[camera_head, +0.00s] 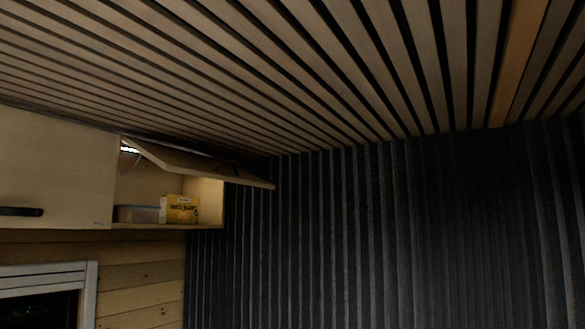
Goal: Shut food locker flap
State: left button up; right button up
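The food locker flap (205,167) is a pale wooden panel hinged at the top of an overhead locker on the left. It is swung up and outward, near level, its free edge reaching right past the locker. The open locker (208,200) shows its inside. A yellow box (181,209) and a low bluish container (138,214) stand on its floor. Neither of my grippers is in view.
A closed wooden cabinet door (55,170) with a dark handle (20,211) is left of the open locker. A white-framed window (88,290) is below. Slatted ceiling (300,70) lies close above the flap. A dark pleated curtain (380,230) fills the right.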

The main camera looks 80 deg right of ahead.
aim_at(171, 159)
jog(key=z, duration=1.95)
